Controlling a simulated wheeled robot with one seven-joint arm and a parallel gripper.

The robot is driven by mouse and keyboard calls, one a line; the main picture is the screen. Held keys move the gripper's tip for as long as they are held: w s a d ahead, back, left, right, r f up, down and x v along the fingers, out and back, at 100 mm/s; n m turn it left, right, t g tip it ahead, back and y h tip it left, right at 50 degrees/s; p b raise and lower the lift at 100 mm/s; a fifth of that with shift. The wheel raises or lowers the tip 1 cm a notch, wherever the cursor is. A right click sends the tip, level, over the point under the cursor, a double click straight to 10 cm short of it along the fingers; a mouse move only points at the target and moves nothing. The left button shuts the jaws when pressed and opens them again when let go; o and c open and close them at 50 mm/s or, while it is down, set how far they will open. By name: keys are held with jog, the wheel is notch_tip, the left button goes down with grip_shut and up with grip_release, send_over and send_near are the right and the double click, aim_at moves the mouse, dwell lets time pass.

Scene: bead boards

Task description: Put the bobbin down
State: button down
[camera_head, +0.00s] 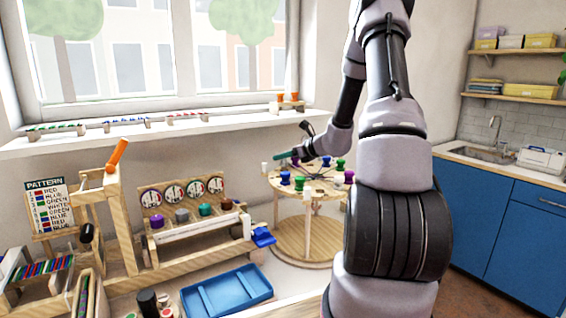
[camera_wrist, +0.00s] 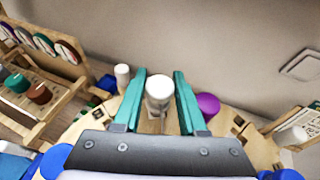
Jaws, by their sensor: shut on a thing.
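In the wrist view a white bobbin (camera_wrist: 158,90) sits between the two teal fingers of my gripper (camera_wrist: 160,82), which is shut on it. Wood shows just below it, but I cannot tell whether it touches. In the head view my gripper (camera_head: 283,157) is at the far left edge of the round wooden stand (camera_head: 305,240). A white bobbin (camera_head: 265,167) shows just beside the fingers there; I cannot tell if it is the held one. A purple bobbin (camera_wrist: 208,104) stands right of the fingers.
The round stand's top carries several green, blue and purple bobbins. Another white piece (camera_wrist: 122,74) stands left of my fingers. A wooden rack with dials (camera_head: 182,190) is left of the stand. A blue tray (camera_head: 226,290) lies in front, and the window wall is close behind.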

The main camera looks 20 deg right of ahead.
jog(key=shift+f, duration=0.85)
jog(key=shift+f, duration=0.15)
jog(key=shift+c, duration=2.3)
grip_release()
